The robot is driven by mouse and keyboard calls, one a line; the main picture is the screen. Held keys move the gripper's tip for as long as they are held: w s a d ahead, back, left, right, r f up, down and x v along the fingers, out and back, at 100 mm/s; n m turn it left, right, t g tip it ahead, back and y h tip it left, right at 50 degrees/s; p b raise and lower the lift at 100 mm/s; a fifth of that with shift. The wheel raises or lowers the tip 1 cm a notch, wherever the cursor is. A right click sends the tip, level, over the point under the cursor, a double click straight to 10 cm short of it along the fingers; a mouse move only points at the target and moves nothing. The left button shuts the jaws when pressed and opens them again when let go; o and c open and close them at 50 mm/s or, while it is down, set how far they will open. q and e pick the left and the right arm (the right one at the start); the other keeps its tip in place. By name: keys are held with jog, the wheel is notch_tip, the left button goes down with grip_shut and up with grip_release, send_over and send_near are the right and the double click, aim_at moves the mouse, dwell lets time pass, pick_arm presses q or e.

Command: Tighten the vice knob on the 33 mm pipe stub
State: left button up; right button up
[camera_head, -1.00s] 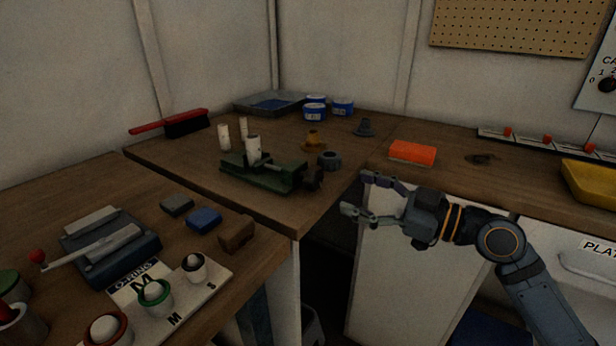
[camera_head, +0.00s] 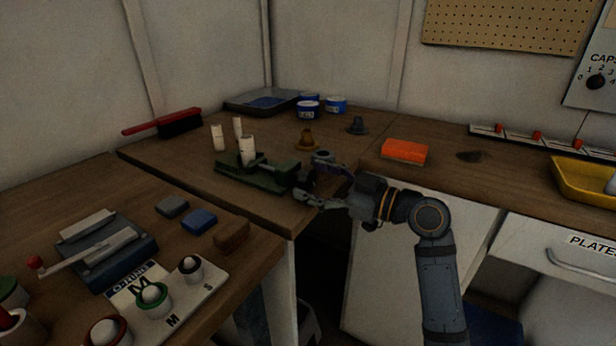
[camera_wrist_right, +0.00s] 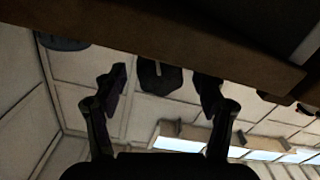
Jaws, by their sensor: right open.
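The green vice (camera_head: 262,180) stands near the front corner of the wooden bench. A white pipe stub (camera_head: 248,151) stands upright in it. The vice's dark knob (camera_head: 307,178) is at its right end, partly hidden by my fingers. My right gripper (camera_head: 307,182) is open around the knob's end, coming from the right. In the right wrist view a dark blocky shape (camera_wrist_right: 160,77), which looks like the knob, sits between the two spread fingers (camera_wrist_right: 160,90). Gaps show on both sides of it. My left gripper is out of view.
Two more white stubs (camera_head: 218,138) stand behind the vice. A dark grey ring-like part (camera_head: 321,157) and a brown flanged part (camera_head: 307,140) are close beyond my gripper. An orange block (camera_head: 405,151) lies to the right. The bench's front edge (camera_head: 293,234) runs below the gripper.

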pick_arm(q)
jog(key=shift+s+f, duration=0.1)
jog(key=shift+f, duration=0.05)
pick_arm(e)
jog(key=shift+x, duration=0.85)
jog(key=shift+c, duration=0.4)
jog(key=c, duration=1.1)
jog(key=m+p, duration=0.3)
jog(key=shift+r+m, duration=0.1)
jog(key=shift+m, duration=0.3)
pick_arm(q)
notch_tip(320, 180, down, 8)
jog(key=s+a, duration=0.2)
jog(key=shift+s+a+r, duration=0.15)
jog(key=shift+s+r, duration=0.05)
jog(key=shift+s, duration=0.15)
pick_arm(e)
jog(key=o, duration=1.2)
jog(key=shift+d, duration=0.1)
